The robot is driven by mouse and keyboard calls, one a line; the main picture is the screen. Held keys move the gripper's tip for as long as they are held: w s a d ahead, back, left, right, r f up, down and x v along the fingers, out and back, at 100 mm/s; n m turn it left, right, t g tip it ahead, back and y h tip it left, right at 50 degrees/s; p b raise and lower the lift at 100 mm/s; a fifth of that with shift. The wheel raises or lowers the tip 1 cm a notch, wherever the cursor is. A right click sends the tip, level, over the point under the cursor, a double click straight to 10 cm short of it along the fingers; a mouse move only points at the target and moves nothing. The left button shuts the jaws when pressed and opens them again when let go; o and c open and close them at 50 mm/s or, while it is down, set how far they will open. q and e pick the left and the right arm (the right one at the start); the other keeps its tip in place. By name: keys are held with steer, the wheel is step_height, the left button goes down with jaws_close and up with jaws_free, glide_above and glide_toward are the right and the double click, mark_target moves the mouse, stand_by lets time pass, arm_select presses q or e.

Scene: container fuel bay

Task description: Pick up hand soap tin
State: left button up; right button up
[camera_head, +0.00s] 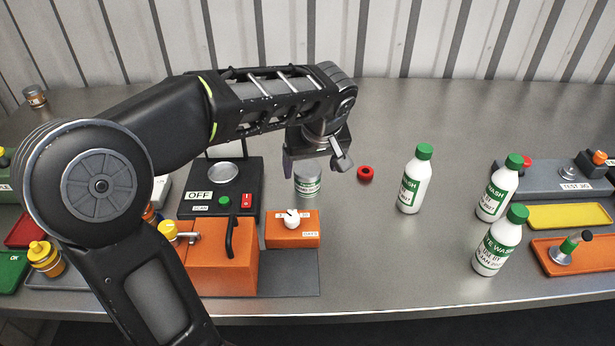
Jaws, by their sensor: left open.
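A small metal tin (308,184) with a green and white label stands upright on the steel bench, near the middle of the view. Its label is too small to read, so I cannot confirm that it is hand soap. My left gripper (316,162) is over the tin, pointing down, with its fingers apart. One finger shows at the tin's upper left and the other to its upper right. The gripper hides the tin's top, and I cannot tell whether either finger touches it. My right gripper is out of view.
An orange box with a white knob (292,219) and a black scale (249,187) stand close by. White bottles with green caps (414,180) stand to the right.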

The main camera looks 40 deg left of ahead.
mark_target(309, 172)
arm_select(q)
steer(key=shift+w+a+f, duration=0.15)
steer(key=shift+f, duration=0.4)
steer(key=shift+p+x, duration=0.55)
steer(key=shift+x, duration=2.1)
steer(key=shift+a, duration=0.15)
steer(key=shift+c, duration=0.2)
steer(key=c, duration=1.6)
steer(key=shift+r, duration=0.2)
step_height(309, 172, up, 10)
steer(key=shift+f, duration=0.1)
